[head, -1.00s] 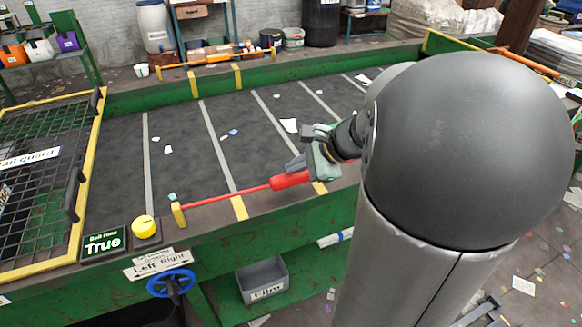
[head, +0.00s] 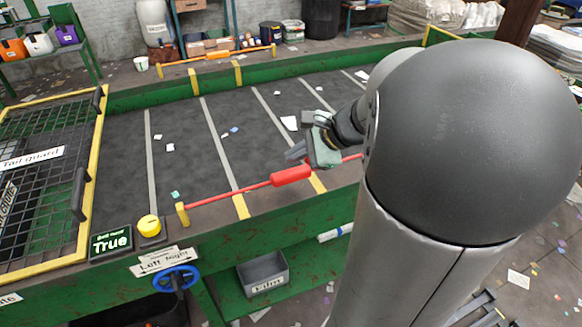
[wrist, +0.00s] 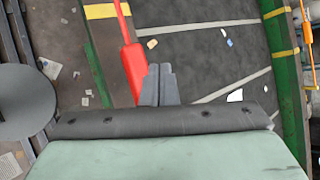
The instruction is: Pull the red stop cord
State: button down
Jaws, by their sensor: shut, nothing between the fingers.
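The red stop cord (head: 232,194) runs taut along the near edge of the belt, from a yellow post at left to behind my arm at right. Its thicker red handle (head: 291,175) is on the cord, and it also shows in the wrist view (wrist: 132,62). My gripper (head: 294,153) is just above and behind the handle in the head view. In the wrist view the closed fingers (wrist: 160,72) lie beside the handle, to its right, with nothing between them. I cannot tell whether they touch it.
A sign reading "True" (head: 110,241) and a yellow button (head: 149,226) sit at the left front. A mesh tail guard (head: 40,150) covers the belt's left end. A second cord with an orange handle (head: 218,54) runs along the far side. Scraps lie on the dark belt (head: 180,185).

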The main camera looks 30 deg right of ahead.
aim_at(296, 173)
notch_tip(296, 173, up, 4)
jog(key=shift+f+p, duration=0.25)
jog(key=shift+p, duration=0.85)
jog(key=s+a+f+n+g+h, duration=0.2)
jog(key=s+a+f+n+g, duration=0.1)
jog(key=s+a+n, duration=0.3)
jog(key=s+a+f+n+g+h, duration=0.3)
jog(key=s+a+n, duration=0.4)
jog(key=s+n, duration=0.3)
jog(key=f+n, duration=0.1)
jog(key=n, duration=0.3)
jog(key=shift+s+a+f+g, duration=0.2)
jog(key=shift+g, duration=0.2)
